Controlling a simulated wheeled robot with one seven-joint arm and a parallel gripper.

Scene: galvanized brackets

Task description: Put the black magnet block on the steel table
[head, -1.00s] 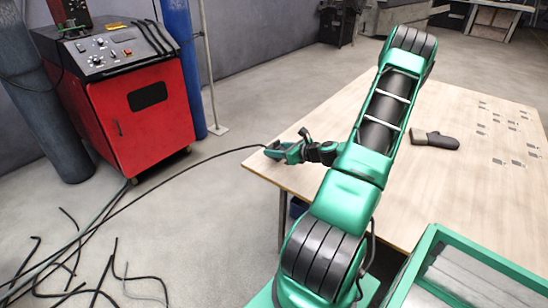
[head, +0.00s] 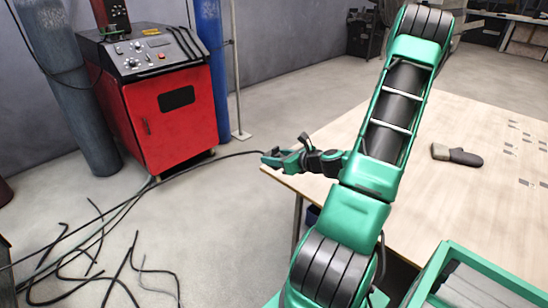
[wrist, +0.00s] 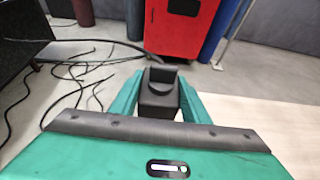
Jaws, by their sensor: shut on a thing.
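My gripper (head: 270,158) is shut on the black magnet block (wrist: 158,95). In the wrist view the dark block, with a raised part on top, sits between the two green fingers. In the head view the gripper is stretched out left, near the left corner of a light wood-topped table (head: 400,195); the block is too small there to make out. I cannot tell any surface in view as the steel table for sure.
A red welding machine (head: 170,120) stands on the floor at the left beside a blue cylinder (head: 203,60). Black cables (head: 100,260) lie on the floor. A glove (head: 457,154) rests on the wood top. A green-framed bin (head: 470,280) is at bottom right.

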